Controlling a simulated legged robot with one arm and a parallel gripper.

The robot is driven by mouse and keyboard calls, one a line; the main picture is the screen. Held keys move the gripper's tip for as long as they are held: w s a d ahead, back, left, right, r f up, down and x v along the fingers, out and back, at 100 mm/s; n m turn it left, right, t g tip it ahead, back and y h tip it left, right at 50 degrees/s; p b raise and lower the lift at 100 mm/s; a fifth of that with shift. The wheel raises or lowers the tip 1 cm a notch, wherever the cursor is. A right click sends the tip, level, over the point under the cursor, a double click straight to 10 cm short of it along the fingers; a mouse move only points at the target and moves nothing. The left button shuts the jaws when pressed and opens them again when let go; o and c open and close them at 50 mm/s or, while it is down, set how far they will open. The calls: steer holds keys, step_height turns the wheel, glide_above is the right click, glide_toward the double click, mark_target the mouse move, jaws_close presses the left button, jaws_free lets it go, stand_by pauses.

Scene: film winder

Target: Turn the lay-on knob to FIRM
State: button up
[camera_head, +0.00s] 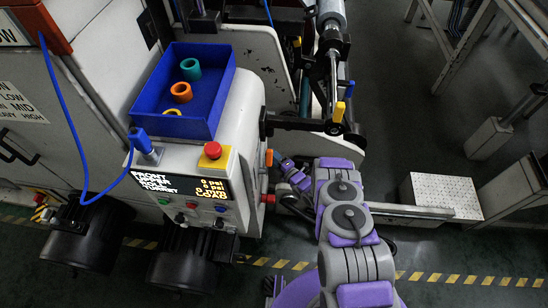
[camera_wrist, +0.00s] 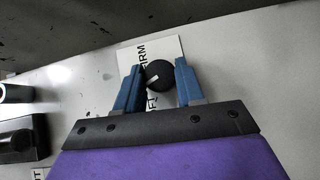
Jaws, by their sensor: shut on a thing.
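The lay-on knob (camera_wrist: 160,74) is a round black knob with a white pointer line, seen in the wrist view on a white label plate (camera_wrist: 171,47). The pointer line slants toward the lower left in that picture. In the head view, my arm reaches the side of the white machine cabinet (camera_head: 246,120), and the knob is hidden there.
A blue bin (camera_head: 205,125) with colored rings sits on the cabinet, by a red mushroom button (camera_head: 212,150) and a display (camera_head: 165,183). A blue cable (camera_head: 66,120) hangs at left. Dark cylindrical parts (camera_wrist: 15,93) stick out left of my gripper in the wrist view.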

steer(key=shift+c, duration=1.3)
steer(key=shift+p, duration=0.3)
steer(key=shift+w+r+m+g+h, duration=0.15)
steer(key=shift+m+g+h, duration=0.55)
steer(key=shift+m+g, duration=1.1)
steer(key=shift+w+r+m+g+h, duration=0.1)
steer(key=shift+m+g+h, duration=0.85)
steer(key=shift+g, duration=1.35)
steer(key=shift+m+y+b, duration=0.25)
steer(key=shift+m+b, duration=0.05)
steer(key=shift+m, duration=0.05)
